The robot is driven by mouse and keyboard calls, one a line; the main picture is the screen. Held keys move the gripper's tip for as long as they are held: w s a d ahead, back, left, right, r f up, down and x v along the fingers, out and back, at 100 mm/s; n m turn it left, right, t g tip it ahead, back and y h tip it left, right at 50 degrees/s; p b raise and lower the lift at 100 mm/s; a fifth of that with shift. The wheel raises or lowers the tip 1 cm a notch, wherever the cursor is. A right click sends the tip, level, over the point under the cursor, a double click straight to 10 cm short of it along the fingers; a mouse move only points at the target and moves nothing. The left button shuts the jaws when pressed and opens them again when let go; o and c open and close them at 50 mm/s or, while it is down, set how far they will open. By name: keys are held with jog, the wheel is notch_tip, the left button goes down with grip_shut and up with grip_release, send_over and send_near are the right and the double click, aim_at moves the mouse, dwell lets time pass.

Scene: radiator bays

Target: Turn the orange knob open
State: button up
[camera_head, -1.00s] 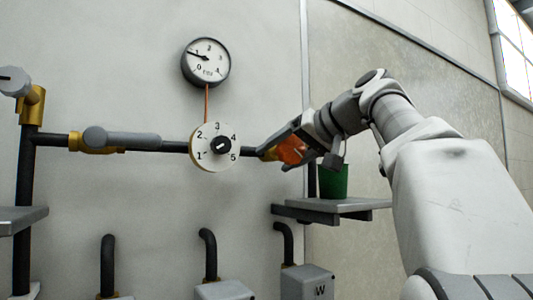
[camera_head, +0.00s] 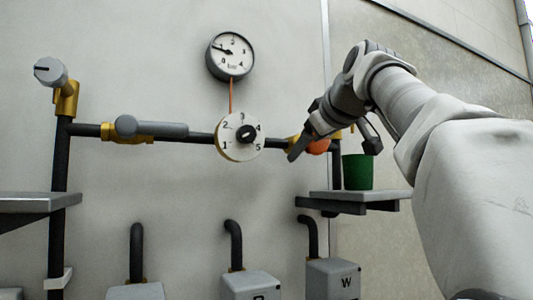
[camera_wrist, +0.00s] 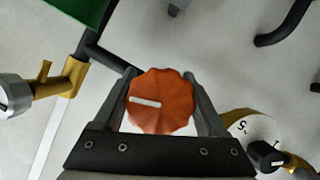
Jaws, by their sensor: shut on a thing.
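The orange knob (camera_head: 319,146) is at the right end of the dark horizontal pipe on the wall. It is partly hidden by my gripper (camera_head: 335,145) in the head view. In the wrist view the round, ridged orange knob (camera_wrist: 162,108) sits between the two dark fingers of my gripper (camera_wrist: 160,80), one on each side. The gripper is shut on the knob. A white bar on the knob's face lies nearly level in the wrist view, left of its middle.
A white numbered dial (camera_head: 239,139) is on the same pipe, left of the knob, under a round gauge (camera_head: 230,56). A green cup (camera_head: 357,172) stands on a grey shelf (camera_head: 352,196) just below and right. A grey lever (camera_head: 152,128) is farther left.

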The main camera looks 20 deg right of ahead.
jog(key=n+t+h+b, duration=0.1)
jog(key=n+b, duration=0.1)
jog(key=n, duration=0.1)
jog(key=shift+d+h, duration=0.1)
jog(key=shift+h, duration=0.3)
jog(key=n+t+h+b, duration=0.1)
jog(key=n+b, duration=0.1)
jog(key=n, duration=0.1)
jog(key=shift+d+r, duration=0.1)
jog(key=n, duration=0.1)
jog(key=n+t+b, duration=0.1)
jog(key=n+b, duration=0.1)
jog(key=shift+d+r+n+h, duration=0.1)
jog(key=shift+r+n+h, duration=0.2)
jog(key=shift+h, duration=0.1)
jog(key=shift+r+n+t+b, duration=0.15)
jog(key=shift+n+t+b, duration=0.55)
jog(key=shift+n, duration=0.4)
jog(key=o, duration=1.3)
